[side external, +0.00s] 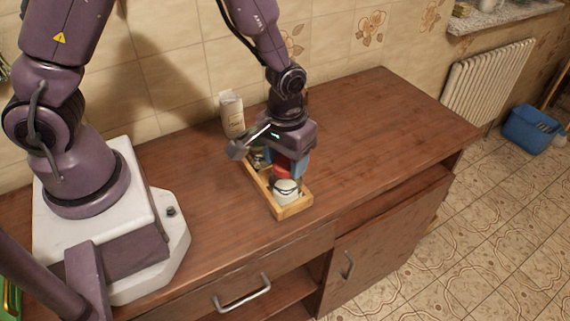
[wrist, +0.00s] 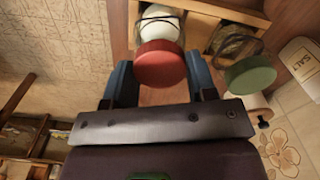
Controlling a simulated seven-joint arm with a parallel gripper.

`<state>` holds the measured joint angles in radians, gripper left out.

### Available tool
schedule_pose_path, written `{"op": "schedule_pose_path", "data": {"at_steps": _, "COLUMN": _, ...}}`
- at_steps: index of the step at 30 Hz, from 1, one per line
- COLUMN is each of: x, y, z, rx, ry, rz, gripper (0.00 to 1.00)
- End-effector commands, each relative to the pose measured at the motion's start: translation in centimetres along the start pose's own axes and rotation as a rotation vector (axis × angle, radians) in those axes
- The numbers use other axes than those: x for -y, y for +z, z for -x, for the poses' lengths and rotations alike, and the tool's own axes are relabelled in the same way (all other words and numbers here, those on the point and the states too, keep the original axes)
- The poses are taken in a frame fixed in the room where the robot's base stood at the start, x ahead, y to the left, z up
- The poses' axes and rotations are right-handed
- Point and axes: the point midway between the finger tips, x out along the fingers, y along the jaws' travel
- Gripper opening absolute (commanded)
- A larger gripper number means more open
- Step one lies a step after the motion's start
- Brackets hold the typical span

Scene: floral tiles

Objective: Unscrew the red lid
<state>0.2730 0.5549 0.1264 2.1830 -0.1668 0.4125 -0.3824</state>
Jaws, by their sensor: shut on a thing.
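The red lid (side external: 282,170) is between the blue fingers of my gripper (side external: 289,165), which are shut on it. In the wrist view the lid (wrist: 161,65) shows between the two fingertips (wrist: 160,80). Directly under it is a glass jar (side external: 286,189) with white contents and a dark wire around its neck; the jar also shows in the wrist view (wrist: 160,24). The jar stands upright in the front end of a wooden tray (side external: 293,211). I cannot tell whether the lid still touches the jar rim.
A second jar with a green lid (wrist: 250,76) stands beside it in the tray. A white salt package (side external: 232,114) stands behind, near the tiled wall. The brown counter (side external: 375,130) is clear to the right. A radiator (side external: 502,82) and a blue bin (side external: 530,130) are beyond it.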

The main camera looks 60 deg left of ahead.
Motion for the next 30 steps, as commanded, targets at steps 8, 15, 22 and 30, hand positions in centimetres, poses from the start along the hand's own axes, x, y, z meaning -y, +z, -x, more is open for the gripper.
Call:
{"op": "schedule_pose_path", "data": {"at_steps": 8, "x": -0.02, "y": -0.02, "z": 0.01, "rx": -0.001, "ry": 0.000, "rz": 0.030, "gripper": 0.27}}
{"op": "schedule_pose_path", "data": {"at_steps": 15, "x": -0.04, "y": 0.01, "z": 0.02, "rx": -0.001, "ry": -0.001, "rz": 0.308, "gripper": 0.27}}
{"op": "schedule_pose_path", "data": {"at_steps": 22, "x": 0.01, "y": -0.02, "z": 0.03, "rx": 0.000, "ry": 0.000, "rz": 0.474, "gripper": 0.27}}
{"op": "schedule_pose_path", "data": {"at_steps": 30, "x": -0.01, "y": 0.00, "z": 0.03, "rx": -0.001, "ry": 0.000, "rz": 0.536, "gripper": 0.27}}
